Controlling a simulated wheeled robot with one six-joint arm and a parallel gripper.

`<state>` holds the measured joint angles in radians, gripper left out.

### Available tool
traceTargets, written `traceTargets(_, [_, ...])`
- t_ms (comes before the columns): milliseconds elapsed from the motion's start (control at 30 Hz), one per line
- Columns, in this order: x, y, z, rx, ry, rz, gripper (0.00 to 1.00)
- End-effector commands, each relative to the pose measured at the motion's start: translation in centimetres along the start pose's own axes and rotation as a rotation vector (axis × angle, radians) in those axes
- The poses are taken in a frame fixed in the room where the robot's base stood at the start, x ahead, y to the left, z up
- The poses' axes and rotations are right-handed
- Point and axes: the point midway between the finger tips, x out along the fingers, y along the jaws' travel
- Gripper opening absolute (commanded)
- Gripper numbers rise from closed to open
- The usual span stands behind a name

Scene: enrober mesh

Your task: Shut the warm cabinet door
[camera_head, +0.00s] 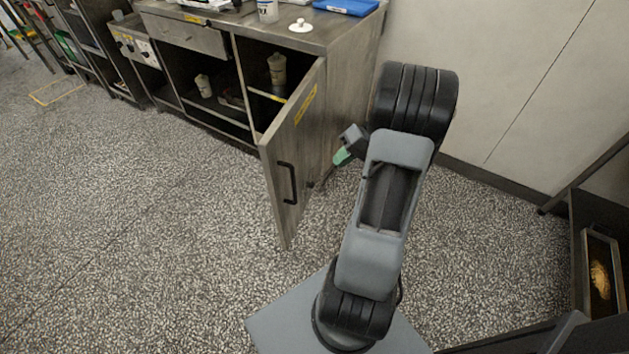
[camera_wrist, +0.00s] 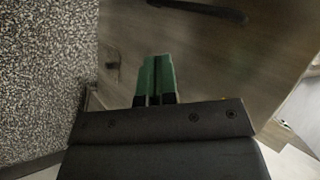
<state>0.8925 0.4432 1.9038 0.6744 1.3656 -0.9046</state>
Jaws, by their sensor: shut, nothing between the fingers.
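The warm cabinet door (camera_head: 290,150) is a grey wooden panel standing wide open, swung out from the front of the cabinet (camera_head: 345,75). Its outer face, with a black bar handle (camera_head: 288,183) and a yellow label, shows in the head view. My gripper (camera_head: 341,157) has green fingers and is to the right of the door, on the outer-face side. In the wrist view the shut, empty fingers (camera_wrist: 156,80) point at the wooden door face (camera_wrist: 215,60). The dark handle (camera_wrist: 205,10) crosses the top edge there. I cannot tell whether the fingertips touch the door.
Open shelves hold beige containers (camera_head: 277,68) inside the cabinet. A white lidded item (camera_head: 300,26) and a blue tray (camera_head: 345,6) sit on top. The speckled floor (camera_head: 130,220) left of the door is clear. A pale wall (camera_head: 500,80) stands behind my arm.

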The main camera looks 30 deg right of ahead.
Motion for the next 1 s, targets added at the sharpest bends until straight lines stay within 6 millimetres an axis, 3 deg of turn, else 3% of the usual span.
traceTargets(567, [9.8, 0.5, -0.1, 0.001, 0.003, -0.01, 0.0])
traceTargets(1000, [12.4, -2.3, -0.1, 0.001, 0.006, -0.008, 0.0])
